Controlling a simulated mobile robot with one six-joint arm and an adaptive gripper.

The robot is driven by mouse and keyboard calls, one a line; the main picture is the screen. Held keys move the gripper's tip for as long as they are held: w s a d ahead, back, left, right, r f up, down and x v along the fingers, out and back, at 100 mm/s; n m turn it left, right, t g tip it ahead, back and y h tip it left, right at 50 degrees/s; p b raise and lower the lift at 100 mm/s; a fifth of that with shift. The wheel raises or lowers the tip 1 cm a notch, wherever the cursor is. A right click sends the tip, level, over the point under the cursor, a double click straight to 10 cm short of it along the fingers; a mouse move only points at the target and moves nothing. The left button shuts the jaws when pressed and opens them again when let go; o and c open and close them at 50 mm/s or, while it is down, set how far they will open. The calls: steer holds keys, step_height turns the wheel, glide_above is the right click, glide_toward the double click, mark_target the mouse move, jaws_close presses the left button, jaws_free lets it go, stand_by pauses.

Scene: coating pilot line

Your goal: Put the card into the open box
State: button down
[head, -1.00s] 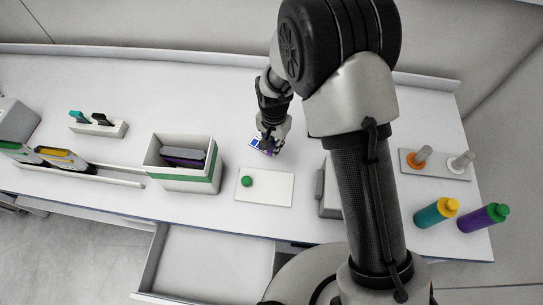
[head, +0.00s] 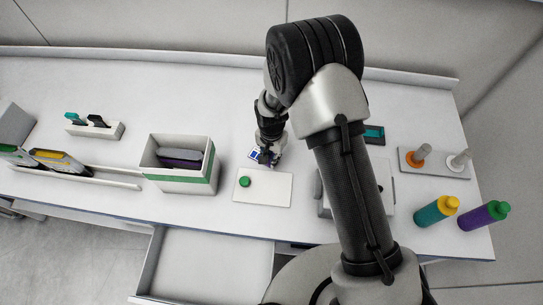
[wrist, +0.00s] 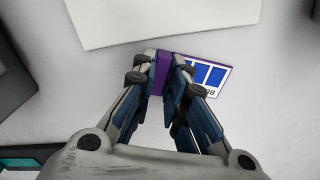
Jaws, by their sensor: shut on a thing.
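The card (head: 255,154) is white with blue blocks and a purple edge. It is at the middle of the bench, behind the white plate. My gripper (head: 265,159) is over it, and in the wrist view my gripper (wrist: 164,74) is shut on the purple part of the card (wrist: 209,75). The blue-blocked side sticks out to the right there, partly behind a finger. I cannot tell whether the card touches the bench. The open box (head: 178,187), white with a green band, stands left of my gripper. Grey and purple-dark pieces stand inside it.
The white plate (head: 275,188) with a green knob (head: 244,181) lies just in front of my gripper. An open drawer (head: 205,262) juts out below the bench. A small holder (head: 97,130) stands back left. My arm hides part of a grey case (head: 388,192).

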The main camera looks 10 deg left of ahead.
steer(key=c, duration=1.6)
jaws_free()
steer(key=d+r+t+p, duration=0.1)
steer(key=d+r, duration=0.2)
steer(key=r, duration=0.8)
steer(key=d+r+p, duration=0.1)
steer(key=d+r, duration=0.1)
steer(key=r, duration=0.9)
steer(key=s+d+r+n+t, duration=0.1)
steer(key=s+d+r, duration=0.4)
steer(key=d+r, duration=0.3)
steer(key=s+d+r+n+t, duration=0.1)
steer(key=s+d+r, duration=0.5)
steer(key=d+r, duration=0.2)
steer(key=shift+s+r+t+y, duration=0.3)
steer(key=shift+r, duration=0.35)
steer(key=shift+n+t, duration=0.5)
steer(key=shift+n, duration=0.1)
steer(key=s+d, duration=0.1)
steer(key=s, duration=0.1)
steer(key=s+d, duration=0.1)
steer(key=s, duration=0.2)
steer(key=s+d+r, duration=0.1)
steer(key=s, duration=0.1)
steer(key=shift+s+d+r, duration=0.1)
steer(key=shift+s+d, duration=0.15)
steer(key=shift+d, duration=0.15)
steer(key=shift+o, duration=0.4)
steer(key=shift+s+d, duration=0.1)
steer(key=shift+s, duration=0.1)
